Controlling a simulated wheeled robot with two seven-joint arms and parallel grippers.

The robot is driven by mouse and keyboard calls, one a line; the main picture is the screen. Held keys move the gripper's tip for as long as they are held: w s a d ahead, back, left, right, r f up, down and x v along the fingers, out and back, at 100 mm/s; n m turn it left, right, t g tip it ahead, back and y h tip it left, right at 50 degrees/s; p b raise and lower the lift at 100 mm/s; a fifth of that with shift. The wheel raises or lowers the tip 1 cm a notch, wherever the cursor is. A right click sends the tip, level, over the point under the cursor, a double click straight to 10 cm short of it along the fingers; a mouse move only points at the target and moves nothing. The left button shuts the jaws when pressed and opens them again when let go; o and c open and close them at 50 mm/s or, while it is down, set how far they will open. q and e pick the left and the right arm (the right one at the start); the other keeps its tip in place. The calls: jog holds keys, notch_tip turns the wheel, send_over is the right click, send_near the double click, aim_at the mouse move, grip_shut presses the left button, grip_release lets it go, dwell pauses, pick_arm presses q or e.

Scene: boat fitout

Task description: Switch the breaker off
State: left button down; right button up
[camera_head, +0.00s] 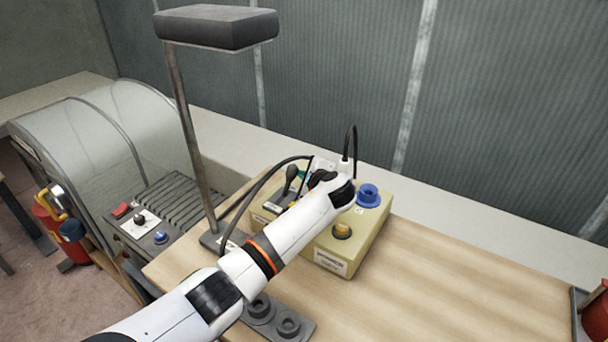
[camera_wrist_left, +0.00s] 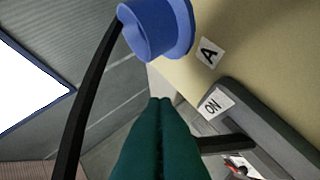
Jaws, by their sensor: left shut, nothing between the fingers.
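A yellow-beige box (camera_head: 345,256) stands on the wooden bench and carries the breaker, a dark grey plate with a black lever (camera_head: 291,176) at its left side. In the left wrist view the breaker plate (camera_wrist_left: 262,122) shows at the right with an "ON" label, and part of its black lever (camera_wrist_left: 230,144) lies just right of the fingers. My left gripper (camera_wrist_left: 161,102) has dark green fingers, shut together and empty, beside the plate's edge. I cannot tell whether they touch the lever. In the head view my wrist covers much of the box's top. My right gripper is not in view.
A blue socket (camera_head: 368,195) and a yellow knob (camera_head: 342,231) sit on the box. Black cables loop above it. A lamp (camera_head: 216,27) on a post stands at the left. A blue fitting (camera_wrist_left: 158,28) marked "A" is close to the fingers.

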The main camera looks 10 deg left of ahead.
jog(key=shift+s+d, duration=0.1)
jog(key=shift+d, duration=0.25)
